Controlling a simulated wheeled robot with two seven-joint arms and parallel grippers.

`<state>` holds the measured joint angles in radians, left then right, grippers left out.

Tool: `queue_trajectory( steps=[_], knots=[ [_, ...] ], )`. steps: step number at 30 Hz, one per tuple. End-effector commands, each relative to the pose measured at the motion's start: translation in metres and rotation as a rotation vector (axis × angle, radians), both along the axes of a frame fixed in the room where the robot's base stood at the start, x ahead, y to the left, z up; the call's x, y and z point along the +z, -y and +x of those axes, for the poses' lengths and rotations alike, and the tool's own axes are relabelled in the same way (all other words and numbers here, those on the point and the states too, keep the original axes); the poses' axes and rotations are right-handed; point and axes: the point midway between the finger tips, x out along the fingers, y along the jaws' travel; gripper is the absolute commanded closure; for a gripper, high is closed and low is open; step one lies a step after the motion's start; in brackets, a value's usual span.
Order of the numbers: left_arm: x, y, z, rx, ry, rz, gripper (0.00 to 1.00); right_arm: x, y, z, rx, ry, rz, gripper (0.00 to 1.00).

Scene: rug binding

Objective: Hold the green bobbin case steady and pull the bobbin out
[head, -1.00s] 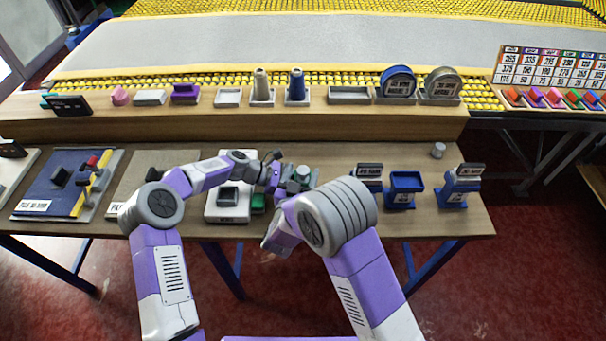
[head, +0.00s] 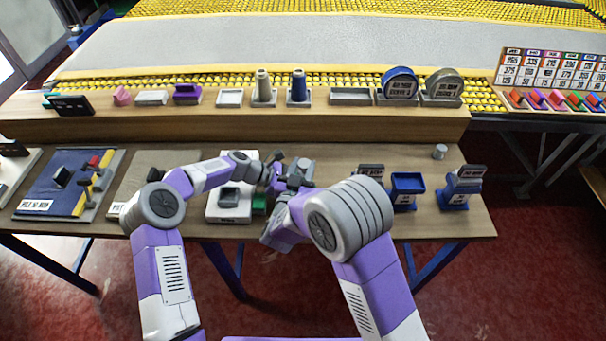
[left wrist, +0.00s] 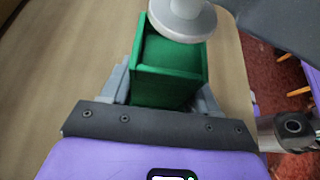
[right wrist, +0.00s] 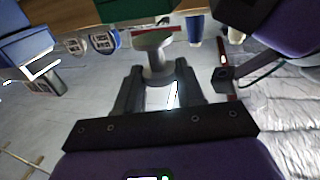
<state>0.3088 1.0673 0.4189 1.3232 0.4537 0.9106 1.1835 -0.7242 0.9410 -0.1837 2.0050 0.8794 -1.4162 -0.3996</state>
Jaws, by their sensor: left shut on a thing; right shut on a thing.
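The green bobbin case (left wrist: 168,85) sits between the fingers of my left gripper (left wrist: 166,82), open end up. Its green inside shows and looks empty in the part I see. The pale grey bobbin (left wrist: 182,20) is over the case's far edge in the left wrist view. In the right wrist view the bobbin (right wrist: 153,42) is a flanged spool, its stem held between the fingers of my right gripper (right wrist: 158,72). A narrow gap shows there between its flange and the case (right wrist: 130,8). In the head view my right arm hides most of the case.
A white device (head: 229,208) stands left of the grippers, with a small green patch beside it. A blue tray stand (head: 407,188) and another blue stand (head: 458,190) are to the right. A wooden shelf (head: 230,125) with spools and holders runs behind. Free tabletop lies back right.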

Motion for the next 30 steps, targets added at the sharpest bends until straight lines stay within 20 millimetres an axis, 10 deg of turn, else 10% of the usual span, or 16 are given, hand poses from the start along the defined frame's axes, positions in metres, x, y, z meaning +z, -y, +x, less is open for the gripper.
queue_trajectory(
  steps=[9,20,21,24,30],
  knots=[
    [0.0,0.0,0.0,0.0,0.0,0.0,0.57,0.058,0.0,0.0,0.0,0.003,0.002,0.91],
    [0.0,0.0,0.0,0.0,0.001,0.0,0.57,0.066,0.0,0.0,0.0,0.0,0.0,0.91],
    [0.0,0.0,0.0,0.0,0.001,0.0,0.37,0.066,0.0,0.0,0.0,0.0,0.0,0.91],
    [0.0,0.0,0.0,0.0,0.0,0.0,0.22,0.066,0.0,0.0,0.0,0.0,0.0,0.91],
    [0.0,0.0,0.0,0.0,0.0,0.0,0.1,0.066,0.0,0.0,0.0,0.0,0.0,0.91]
  ],
)
